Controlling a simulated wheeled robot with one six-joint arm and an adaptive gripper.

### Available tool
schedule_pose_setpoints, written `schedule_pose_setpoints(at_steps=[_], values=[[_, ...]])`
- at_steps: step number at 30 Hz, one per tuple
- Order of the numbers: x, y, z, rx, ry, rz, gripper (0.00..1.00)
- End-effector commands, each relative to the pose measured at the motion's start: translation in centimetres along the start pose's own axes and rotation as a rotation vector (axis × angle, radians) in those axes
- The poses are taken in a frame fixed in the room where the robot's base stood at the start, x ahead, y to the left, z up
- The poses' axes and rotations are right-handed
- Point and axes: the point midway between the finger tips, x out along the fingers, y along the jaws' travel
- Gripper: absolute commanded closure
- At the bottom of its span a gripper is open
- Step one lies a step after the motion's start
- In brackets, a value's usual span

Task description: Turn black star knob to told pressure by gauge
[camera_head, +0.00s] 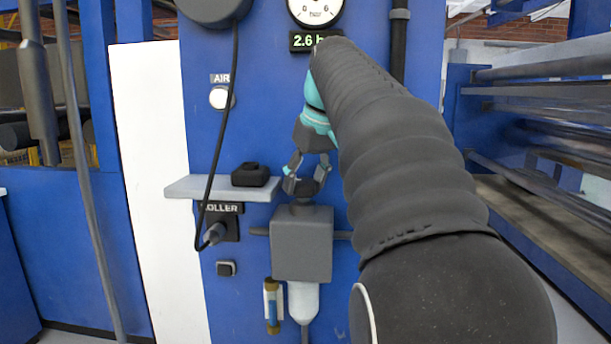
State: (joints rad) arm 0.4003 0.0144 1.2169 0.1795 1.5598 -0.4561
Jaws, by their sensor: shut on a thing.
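My gripper (304,187) points down at the top of a grey regulator box (302,245) on the blue panel.
A grey shelf (190,187) with a black block (250,174) is just left of my gripper. A black cable (222,130) hangs to a socket labelled as a roller. A round white AIR button (220,98) is above. Rollers (545,100) stand at the right.

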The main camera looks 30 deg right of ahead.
Motion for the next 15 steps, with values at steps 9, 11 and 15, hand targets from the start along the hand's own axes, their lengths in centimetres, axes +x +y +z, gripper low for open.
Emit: schedule_pose_setpoints(at_steps=[9, 11, 15], values=[[0.06, -0.04, 0.01, 0.049, 0.0, 0.02, 0.76], [0.07, -0.04, 0.01, 0.049, 0.0, 0.02, 0.76], [0.06, -0.03, 0.01, 0.048, 0.0, 0.02, 0.21]])
